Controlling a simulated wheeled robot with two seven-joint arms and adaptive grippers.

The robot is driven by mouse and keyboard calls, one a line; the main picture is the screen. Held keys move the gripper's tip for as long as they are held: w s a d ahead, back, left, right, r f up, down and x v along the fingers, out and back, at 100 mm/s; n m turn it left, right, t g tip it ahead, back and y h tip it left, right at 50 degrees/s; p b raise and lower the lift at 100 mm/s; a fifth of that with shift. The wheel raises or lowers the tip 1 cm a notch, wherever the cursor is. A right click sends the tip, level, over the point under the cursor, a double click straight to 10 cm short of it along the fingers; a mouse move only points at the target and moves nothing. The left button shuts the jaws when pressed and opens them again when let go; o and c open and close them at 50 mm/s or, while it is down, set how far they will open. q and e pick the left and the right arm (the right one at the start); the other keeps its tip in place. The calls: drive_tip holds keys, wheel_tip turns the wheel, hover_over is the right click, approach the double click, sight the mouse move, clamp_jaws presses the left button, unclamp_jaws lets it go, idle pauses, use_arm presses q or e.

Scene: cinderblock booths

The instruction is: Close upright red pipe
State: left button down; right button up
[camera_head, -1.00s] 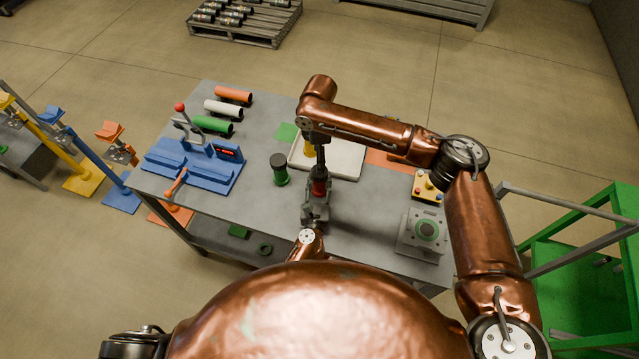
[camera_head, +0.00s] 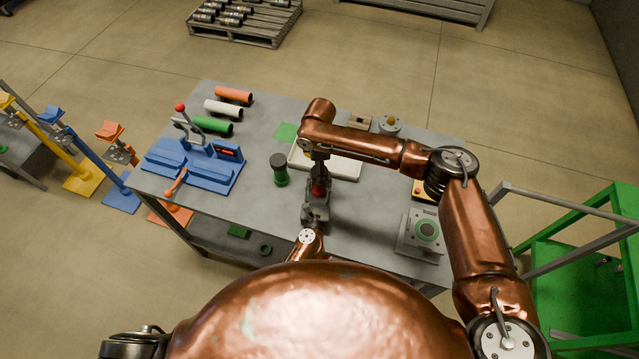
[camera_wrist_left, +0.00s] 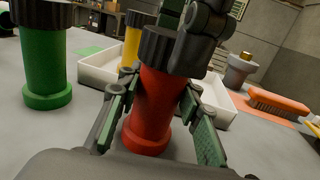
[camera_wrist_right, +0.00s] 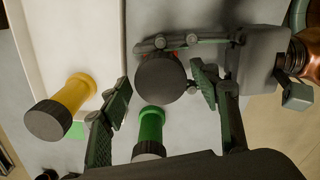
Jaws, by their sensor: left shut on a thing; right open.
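The red pipe (camera_wrist_left: 151,108) stands upright on the table, with a dark ridged cap (camera_wrist_left: 160,48) on its top end. My left gripper (camera_wrist_left: 150,104) is shut around the red pipe's body from the near side; in the head view the pipe (camera_head: 318,188) is mostly covered by the grippers. My right gripper (camera_wrist_right: 160,103) points down from above and is open, its fingers on either side of the dark cap (camera_wrist_right: 160,78). Whether a finger touches the cap, and how tightly the cap sits, I cannot tell.
An upright green pipe (camera_head: 280,175) with a dark cap stands left of the red one. A yellow pipe (camera_wrist_left: 132,40) stands in the white tray (camera_wrist_left: 97,75) behind. A blue fixture (camera_head: 205,165) is at left; a grey device (camera_head: 422,232) with a green ring is at right.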

drive_tip(key=shift+f, duration=0.2)
drive_tip(key=c, duration=1.2)
drive_tip(key=o, duration=1.4)
drive_tip(key=shift+c, duration=0.2)
wheel_tip(320, 180, up, 12)
